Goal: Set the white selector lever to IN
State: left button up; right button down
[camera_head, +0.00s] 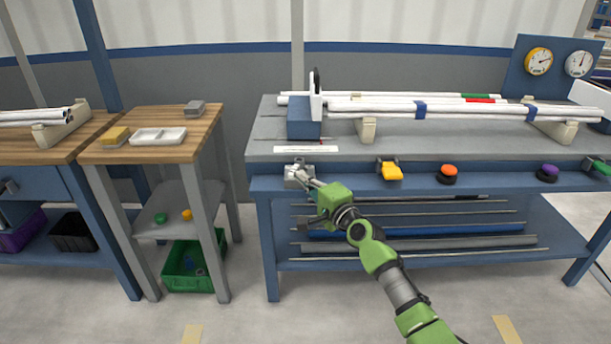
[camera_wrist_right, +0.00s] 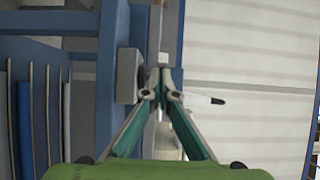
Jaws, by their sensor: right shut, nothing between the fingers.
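The selector is a small grey box (camera_head: 291,182) on the front edge of the blue bench, near its left end. It also shows in the right wrist view (camera_wrist_right: 126,75). A small pale piece (camera_wrist_right: 163,59), probably the white lever, shows just beyond my fingertips there; I cannot tell its setting or read any IN mark. My right gripper (camera_head: 303,175) is at the box and covers part of it. In the wrist view its fingertips (camera_wrist_right: 162,94) are together with nothing held; whether they touch the lever is unclear. My left gripper is out of view.
Yellow (camera_head: 391,170), orange (camera_head: 449,170), purple (camera_head: 548,170) and green (camera_head: 601,168) controls line the bench front to the right. White pipes (camera_head: 450,109) lie on supports above. A wooden side table (camera_head: 160,152) stands left, with a floor gap between.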

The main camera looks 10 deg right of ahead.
jog(key=shift+w+a, duration=0.15)
jog(key=shift+a, duration=0.55)
jog(key=shift+w+a, duration=0.1)
jog(key=shift+a, duration=0.65)
jog(key=shift+s, duration=0.1)
jog(key=v, duration=1.1)
jog(key=shift+s+d, duration=0.2)
jog(key=shift+s, duration=0.15)
